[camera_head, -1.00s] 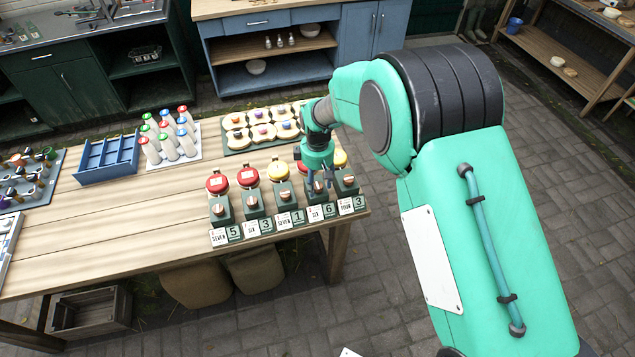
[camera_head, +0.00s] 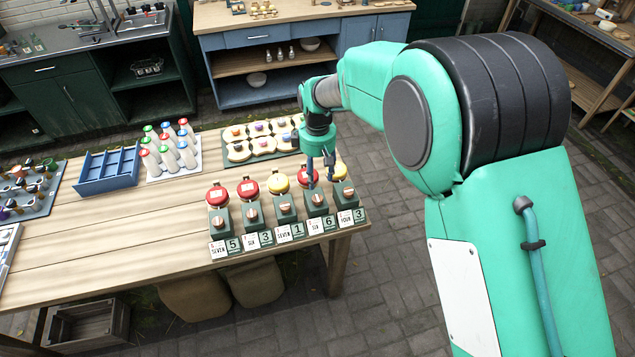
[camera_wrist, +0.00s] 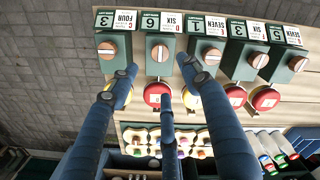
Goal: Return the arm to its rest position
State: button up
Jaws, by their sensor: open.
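My gripper (camera_head: 320,170) is open and points down above the right end of the row of dials. It also shows in the wrist view (camera_wrist: 160,85), its fingers spread with nothing between them. Below it stands a row of green dial boxes with copper knobs, such as the second box from the right (camera_head: 317,203). Number and word cards (camera_head: 291,230) stand in front of the boxes. Red and yellow round lids show behind them, such as the leftmost red one (camera_head: 217,196). My arm reaches in from the right and hides part of the scene. I cannot tell whether a finger touches a box.
The wooden table (camera_head: 150,220) also bears a blue divided tray (camera_head: 108,167), several capped bottles (camera_head: 170,152) and a board of pale slices (camera_head: 262,141). A blue cabinet (camera_head: 270,60) stands behind. Paved floor (camera_head: 400,240) lies open to the table's right.

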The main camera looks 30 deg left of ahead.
jog(key=shift+r, duration=0.65)
jog(key=shift+d+r, duration=0.1)
jog(key=d+r+m+t+b, duration=0.1)
jog(key=d+r+m, duration=0.2)
jog(key=d+r, duration=0.55)
jog(key=s+d+r+m+t+y+b, duration=0.15)
jog(key=d+r, duration=0.35)
jog(key=d, duration=0.7)
jog(key=d+r+m+h+b, duration=0.1)
jog(key=d+r+m, duration=0.4)
jog(key=d, duration=0.5)
jog(key=s+d+r+m+t+b, duration=0.1)
jog(key=s+d+r+m, duration=0.1)
jog(key=s+d, duration=0.4)
jog(key=s+d+r+m, duration=0.2)
jog(key=s+d+r, duration=0.1)
jog(key=d, duration=0.5)
jog(key=s+d+f+m+t+b, duration=0.2)
jog(key=s+d+f+m, duration=0.1)
jog(key=s+d, duration=0.6)
jog(key=s+m, duration=0.1)
jog(key=s, duration=0.3)
jog(key=shift+s+d+f+m, duration=0.2)
jog(key=shift+s+d+m, duration=0.05)
jog(key=shift+d+m, duration=0.1)
jog(key=shift+a, duration=0.1)
